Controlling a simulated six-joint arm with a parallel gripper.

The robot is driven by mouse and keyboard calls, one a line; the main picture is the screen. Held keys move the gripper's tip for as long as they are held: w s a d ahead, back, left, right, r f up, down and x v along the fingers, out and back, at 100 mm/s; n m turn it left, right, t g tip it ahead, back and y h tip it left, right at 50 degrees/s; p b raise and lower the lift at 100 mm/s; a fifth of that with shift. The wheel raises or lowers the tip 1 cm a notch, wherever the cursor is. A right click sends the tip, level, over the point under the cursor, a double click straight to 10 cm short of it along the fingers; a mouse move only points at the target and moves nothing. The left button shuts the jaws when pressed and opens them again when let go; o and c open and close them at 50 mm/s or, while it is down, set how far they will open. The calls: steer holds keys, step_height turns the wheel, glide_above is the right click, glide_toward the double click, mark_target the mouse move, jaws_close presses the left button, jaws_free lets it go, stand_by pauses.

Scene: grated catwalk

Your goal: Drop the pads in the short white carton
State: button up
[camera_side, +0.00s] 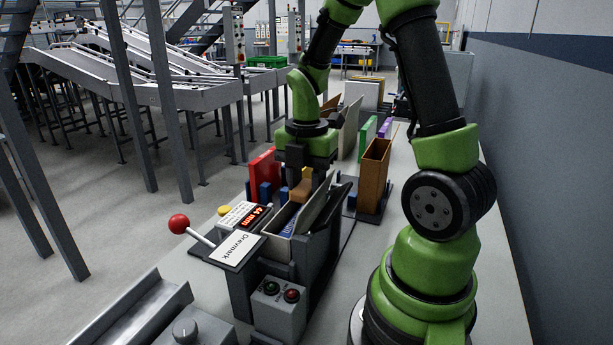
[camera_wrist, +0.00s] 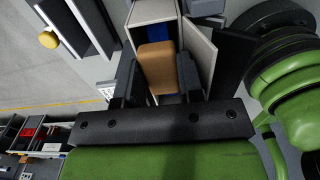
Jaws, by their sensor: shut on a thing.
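A tan pad (camera_side: 301,189) is between the fingers of my gripper (camera_side: 305,176), which is shut on it. In the wrist view the tan pad (camera_wrist: 157,68) shows between the two dark fingers of my gripper (camera_wrist: 157,78). The short white carton (camera_side: 281,218) stands open in a dark holder, with a white flap leaning out on its right. The pad is over the carton's mouth; in the wrist view it overlaps the opening of the white carton (camera_wrist: 153,12). Something blue (camera_side: 291,228) shows inside the carton. How far down the pad reaches is unclear.
A brown carton (camera_side: 376,172) stands upright behind on the right, and a red panel (camera_side: 262,172) on the left. A red-knobbed lever (camera_side: 180,224), a labelled plate (camera_side: 234,248) and a button box (camera_side: 279,304) are in front. Dark flaps lean beside the carton.

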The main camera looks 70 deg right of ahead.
stand_by(0.4)
steer(key=o, duration=1)
steer(key=shift+c, duration=0.2)
steer(key=shift+s, duration=0.15)
steer(key=shift+c, duration=0.2)
steer(key=shift+r, duration=0.3)
steer(key=shift+c, duration=0.2)
steer(key=o, duration=0.4)
step_height(320, 180, up, 2)
steer(key=shift+r, duration=1.75)
